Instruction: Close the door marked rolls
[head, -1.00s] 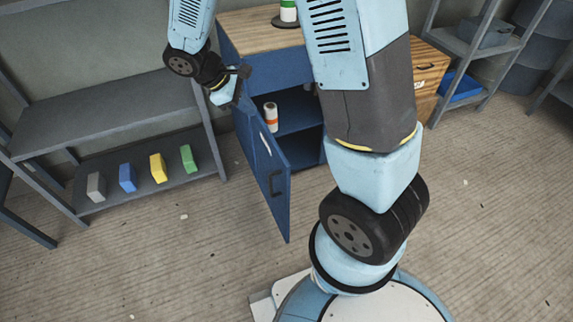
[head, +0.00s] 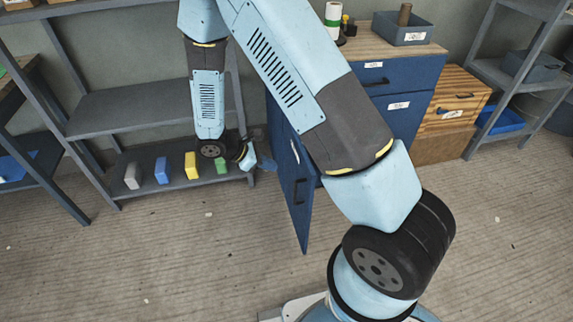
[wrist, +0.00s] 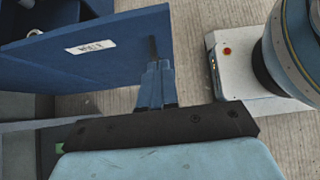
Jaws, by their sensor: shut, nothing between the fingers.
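The blue cabinet door (head: 300,212) stands open, swung out towards me, with a dark handle and a white label on its outer face. In the wrist view the door (wrist: 110,58) fills the upper left, and its label (wrist: 90,47) shows at an angle, hard to read. The dark handle (wrist: 152,48) is near the door's edge. My gripper (head: 268,164) is shut and empty, low on the outer side of the door. In the wrist view my gripper's fingertips (wrist: 158,66) are close to the handle; I cannot tell whether they touch. My arm hides the cabinet's opening.
Blue drawers (head: 405,75) with a wooden top stand behind my arm. A grey shelf (head: 150,108) at the left carries several coloured blocks on its lower board. A wooden drawer unit (head: 452,100) is at the right.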

